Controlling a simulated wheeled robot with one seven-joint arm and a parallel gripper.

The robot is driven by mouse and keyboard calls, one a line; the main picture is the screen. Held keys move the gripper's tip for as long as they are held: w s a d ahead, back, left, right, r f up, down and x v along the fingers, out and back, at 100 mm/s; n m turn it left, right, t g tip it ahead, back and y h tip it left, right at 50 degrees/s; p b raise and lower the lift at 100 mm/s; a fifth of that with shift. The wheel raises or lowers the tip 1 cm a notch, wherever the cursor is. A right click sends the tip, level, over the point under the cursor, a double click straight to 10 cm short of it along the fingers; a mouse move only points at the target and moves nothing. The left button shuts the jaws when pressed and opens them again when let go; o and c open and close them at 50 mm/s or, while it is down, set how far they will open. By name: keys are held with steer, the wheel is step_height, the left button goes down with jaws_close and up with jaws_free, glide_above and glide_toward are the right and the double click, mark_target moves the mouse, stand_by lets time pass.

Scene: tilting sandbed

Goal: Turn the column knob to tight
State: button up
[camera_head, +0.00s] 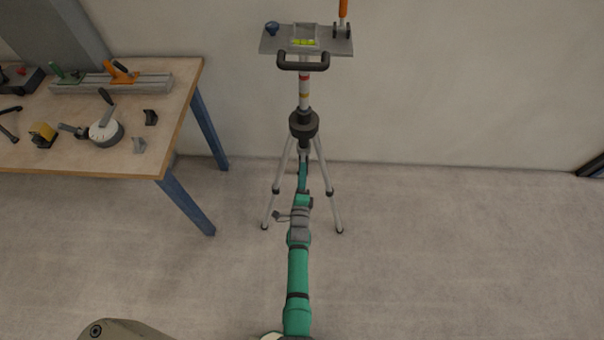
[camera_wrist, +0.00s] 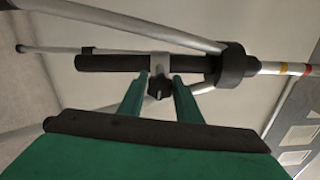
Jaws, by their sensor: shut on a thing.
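The column knob (camera_wrist: 158,90) is a small black lobed knob on a light grey clamp around the dark lower tube of the tripod. In the wrist view my gripper (camera_wrist: 159,80) has its two green fingers on either side of the knob, shut on it. In the head view my gripper (camera_head: 303,160) reaches the tripod between its legs, below the black collar (camera_head: 303,124). The knob is hidden there by my arm. The column (camera_head: 304,98) stands upright with red and yellow bands. I cannot read any tight mark.
A plate (camera_head: 273,44) tops the column, carrying a green level vial, a blue knob and an orange-handled lever; a black handle (camera_head: 303,65) is below. Tripod legs (camera_head: 332,205) spread around my wrist. A workbench (camera_head: 60,157) with tools stands left. The floor at right is clear.

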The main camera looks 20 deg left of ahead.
steer(key=shift+s+d+m, duration=0.1)
steer(key=shift+d+m, duration=0.05)
steer(key=shift+m, duration=0.25)
steer(key=o, duration=1)
steer(key=v, duration=1)
steer(key=shift+s, duration=0.35)
